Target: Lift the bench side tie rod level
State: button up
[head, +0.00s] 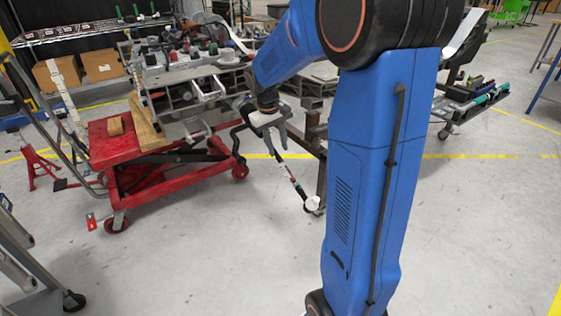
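The tie rod (292,179) is a thin dark rod with a red section. It slants down to the right, away from the chassis fixture, to a pale round end (312,204). Its upper end is close to the fingertips of my gripper (275,152). The gripper has a pale body and grey fingers pointing down, in front of the fixture. The fingers are small here, and I cannot tell whether they grip the rod or only stand beside it.
A red lift cart (112,146) with wooden blocks stands left of the gripper. The metal chassis fixture (185,100) is behind it. My blue arm hides much of the right middle. A parts cart (465,98) stands at right. The front floor is mostly clear.

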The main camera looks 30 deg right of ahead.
aim_at(280, 159)
jog(key=f, duration=0.4)
jog(key=d+f, duration=0.1)
jog(key=f, duration=0.2)
jog(key=shift+d, duration=0.1)
grip_shut()
